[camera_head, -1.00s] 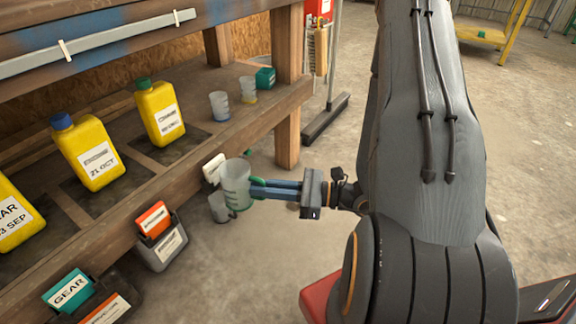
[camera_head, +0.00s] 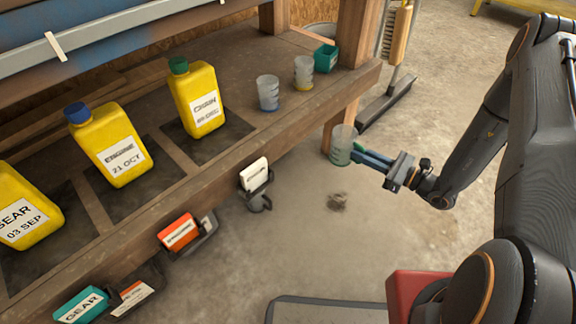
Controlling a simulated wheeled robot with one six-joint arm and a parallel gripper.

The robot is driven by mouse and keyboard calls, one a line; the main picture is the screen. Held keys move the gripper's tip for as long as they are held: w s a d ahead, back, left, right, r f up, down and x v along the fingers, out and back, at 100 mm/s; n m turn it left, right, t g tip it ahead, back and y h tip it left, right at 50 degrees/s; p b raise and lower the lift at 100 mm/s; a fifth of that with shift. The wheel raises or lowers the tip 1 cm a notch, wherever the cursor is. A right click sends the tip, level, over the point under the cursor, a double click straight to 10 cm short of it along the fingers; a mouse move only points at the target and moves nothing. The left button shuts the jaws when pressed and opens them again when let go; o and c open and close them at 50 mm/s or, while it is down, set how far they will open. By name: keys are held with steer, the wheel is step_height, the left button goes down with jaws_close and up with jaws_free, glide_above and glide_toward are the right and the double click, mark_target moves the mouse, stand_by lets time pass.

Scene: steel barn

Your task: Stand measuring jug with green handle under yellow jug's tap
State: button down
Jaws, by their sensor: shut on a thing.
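My gripper (camera_head: 358,156) is shut on a clear measuring jug (camera_head: 342,140) with green at its base and on the gripper side. The jug is roughly upright, in the air near the bench's right end. Three yellow jugs stand on the bench: one labelled GEAR 03 SEP (camera_head: 30,228) at the left edge, its top cut off; one labelled ENGINE 21 OCT (camera_head: 122,168) with a blue cap; and one with a green cap (camera_head: 182,92), its label seeming to read CHAIN. I cannot make out a tap on any of them.
Teal (camera_head: 82,306), orange (camera_head: 179,232) and white (camera_head: 254,173) tagged holders line the bench front. A broom (camera_head: 386,100) stands behind. Open floor lies below the bench.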

mark_target(334, 153)
steer(key=shift+n+g+y, duration=0.3)
steer(key=shift+g+y, duration=0.1)
steer(key=shift+y, duration=0.1)
steer(key=w+a+f, duration=0.3)
steer(key=w+f, duration=0.1)
steer(key=w+a+f, duration=0.3)
steer(key=a+f, duration=0.1)
steer(key=shift+w+a+f+p, duration=0.15)
steer(key=shift+w+a+p, duration=0.15)
steer(key=shift+w, duration=0.1)
step_height(334, 153, down, 14)
steer(key=b, duration=0.6)
steer(key=shift+w+a, duration=0.1)
steer(key=b+x, duration=0.1)
steer(key=x, duration=0.4)
steer(key=b+x, duration=0.1)
steer(key=x, duration=0.2)
steer(key=shift+a+r+b, duration=0.1)
steer(key=shift+r+b, duration=0.2)
steer(key=b+x, duration=0.1)
steer(key=x, duration=0.3)
steer(key=shift+a+b, duration=0.15)
steer(key=shift+b, duration=0.2)
steer(key=shift+w+a+f+b, duration=0.15)
steer(key=shift+w+f+b, duration=0.05)
steer(key=shift+f+b, duration=0.2)
steer(key=shift+f, duration=0.2)
